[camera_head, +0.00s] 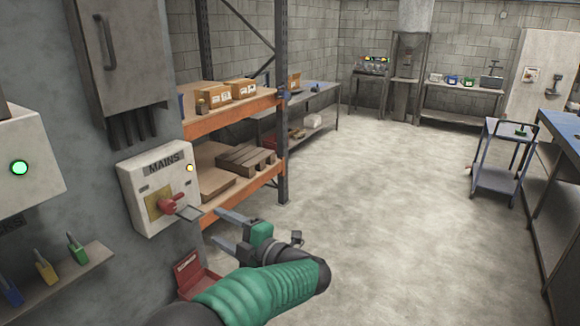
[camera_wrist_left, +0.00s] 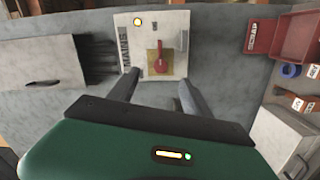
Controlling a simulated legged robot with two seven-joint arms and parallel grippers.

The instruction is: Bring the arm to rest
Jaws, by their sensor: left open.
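My left arm, with a green ribbed sleeve, comes in from the bottom of the head view. Its gripper (camera_head: 222,230) is open and empty, with its two fingers pointing left towards the wall. It stands in front of and apart from the white MAINS box (camera_head: 145,200), which has a red rotary handle (camera_head: 172,203) on a yellow plate and a lit yellow lamp. In the left wrist view the open fingers (camera_wrist_left: 160,90) frame the lower part of the MAINS box (camera_wrist_left: 128,50), with the red handle (camera_wrist_left: 157,52) beyond them. My right gripper is in neither view.
A grey cabinet (camera_head: 120,50) hangs above the box. A ledge (camera_head: 60,285) with several coloured padlocks is at the lower left. A red case (camera_head: 195,278) sits below the box. Orange shelving (camera_head: 235,110) stands behind. The floor (camera_head: 390,200) to the right is clear up to a blue cart (camera_head: 497,182).

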